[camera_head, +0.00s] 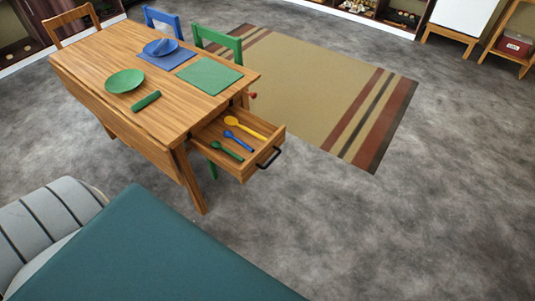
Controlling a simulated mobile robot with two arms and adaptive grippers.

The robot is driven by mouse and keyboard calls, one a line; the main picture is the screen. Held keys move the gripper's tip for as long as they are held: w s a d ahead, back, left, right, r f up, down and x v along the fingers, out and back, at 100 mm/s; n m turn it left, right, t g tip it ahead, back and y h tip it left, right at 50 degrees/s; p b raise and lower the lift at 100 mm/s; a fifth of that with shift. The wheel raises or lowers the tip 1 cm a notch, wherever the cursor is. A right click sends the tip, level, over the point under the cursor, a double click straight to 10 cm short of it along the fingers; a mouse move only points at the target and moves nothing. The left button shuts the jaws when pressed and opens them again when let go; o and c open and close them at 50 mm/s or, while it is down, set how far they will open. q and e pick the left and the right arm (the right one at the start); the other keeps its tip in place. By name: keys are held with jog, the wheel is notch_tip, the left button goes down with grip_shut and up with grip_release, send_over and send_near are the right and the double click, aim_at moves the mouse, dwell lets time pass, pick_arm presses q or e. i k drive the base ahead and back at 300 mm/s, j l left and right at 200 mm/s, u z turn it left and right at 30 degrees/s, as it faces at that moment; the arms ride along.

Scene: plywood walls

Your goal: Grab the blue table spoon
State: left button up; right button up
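A blue spoon (238,141) lies in the open drawer (262,150) at the near end of the wooden table (97,57). It lies between a yellow spoon (245,127) and a green spoon (226,150), apart from both. The drawer is pulled out and has a dark handle (268,158) on its front. Neither of my grippers is in view, so their state does not show.
On the table are a green plate (124,81), a green roll (146,101), a blue mat (174,57) with a blue bowl (160,47), and a green mat (209,76). Chairs stand around it. A striped rug (310,85) lies behind; grey floor (400,225) at right is clear.

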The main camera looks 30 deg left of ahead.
aim_at(229, 135)
jog(key=u, duration=1.35)
